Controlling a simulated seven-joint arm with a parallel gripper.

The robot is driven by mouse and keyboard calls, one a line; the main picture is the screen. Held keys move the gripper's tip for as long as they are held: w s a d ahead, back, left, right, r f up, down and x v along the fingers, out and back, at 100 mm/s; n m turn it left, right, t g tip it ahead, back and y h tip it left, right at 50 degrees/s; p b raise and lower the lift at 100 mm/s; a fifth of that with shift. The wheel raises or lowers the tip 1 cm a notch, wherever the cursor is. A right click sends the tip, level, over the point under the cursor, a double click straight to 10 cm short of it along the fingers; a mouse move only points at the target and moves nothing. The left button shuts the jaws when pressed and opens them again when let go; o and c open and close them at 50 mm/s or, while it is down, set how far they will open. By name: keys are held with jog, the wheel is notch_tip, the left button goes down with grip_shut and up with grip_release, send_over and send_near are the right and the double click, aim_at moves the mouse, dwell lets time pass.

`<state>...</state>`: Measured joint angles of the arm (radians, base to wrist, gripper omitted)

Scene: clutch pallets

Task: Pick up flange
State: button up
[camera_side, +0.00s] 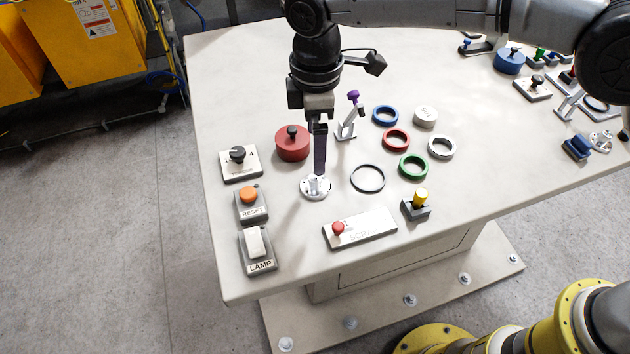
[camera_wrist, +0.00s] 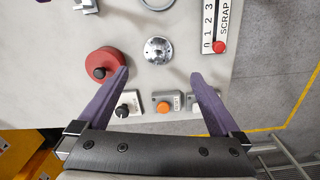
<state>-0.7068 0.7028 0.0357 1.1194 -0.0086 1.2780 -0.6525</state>
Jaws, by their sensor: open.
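The flange (camera_side: 315,190) is a small silver disc with a raised hub, lying flat on the pale table. It also shows in the wrist view (camera_wrist: 158,50), centred between the fingers but a little beyond their tips. My gripper (camera_side: 320,172) points down with its purple fingers close to the flange in the side view. In the wrist view my gripper (camera_wrist: 160,73) has its two fingers wide apart with nothing between them. The side view shows the fingers nearly in line, so the exact gap to the flange is hard to tell.
A red round block with a black knob (camera_side: 292,145) stands left of my gripper. A black-knob plate (camera_side: 240,165), RESET button (camera_side: 251,205) and LAMP switch (camera_side: 257,250) line the left edge. A thin dark ring (camera_side: 368,179) and SCRAP plate (camera_side: 360,232) lie right of the flange.

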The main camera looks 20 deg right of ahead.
aim_at(316, 178)
jog(key=f, duration=1.1)
jog(key=shift+w+d, duration=0.1)
jog(key=shift+w, duration=0.1)
jog(key=c, duration=1.5)
jog(key=shift+r, duration=0.1)
grip_shut()
